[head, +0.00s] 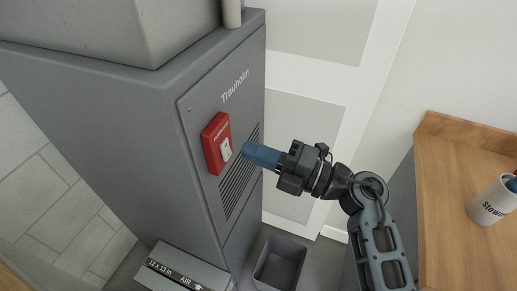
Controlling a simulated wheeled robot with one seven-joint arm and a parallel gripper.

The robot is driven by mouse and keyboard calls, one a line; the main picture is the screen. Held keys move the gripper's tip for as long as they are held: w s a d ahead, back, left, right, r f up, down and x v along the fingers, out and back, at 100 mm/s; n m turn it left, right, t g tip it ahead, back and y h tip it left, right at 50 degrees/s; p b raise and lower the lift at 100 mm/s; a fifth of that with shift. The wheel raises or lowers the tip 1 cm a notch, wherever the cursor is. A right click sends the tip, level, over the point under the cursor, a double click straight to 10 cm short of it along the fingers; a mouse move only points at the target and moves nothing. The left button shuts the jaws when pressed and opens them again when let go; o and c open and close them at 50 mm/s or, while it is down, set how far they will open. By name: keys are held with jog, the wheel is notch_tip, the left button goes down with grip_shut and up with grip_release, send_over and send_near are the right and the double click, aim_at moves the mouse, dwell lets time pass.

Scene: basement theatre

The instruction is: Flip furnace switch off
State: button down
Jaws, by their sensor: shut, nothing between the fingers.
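The furnace (110,110) is a tall grey cabinet on the left in the head view. On its front panel is a red switch plate (211,143) with a white switch (226,149) at its lower right. I cannot tell which way the switch is tipped. My gripper (246,150) is shut and empty, its blue fingers pointing left at the switch plate. The fingertips are just right of the white switch; whether they touch it I cannot tell.
A louvred vent (238,185) lies behind and below my fingers. A dark open bin (280,262) stands on the floor beside the furnace. A wooden counter (450,210) with a white cup (492,203) is at the right. A white door (310,100) is behind.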

jog(key=r+b+v, duration=0.1)
jog(key=r+v, duration=0.1)
jog(key=v, duration=0.8)
jog(key=shift+d+r, duration=0.2)
jog(key=shift+d, duration=0.2)
jog(key=shift+s, duration=0.1)
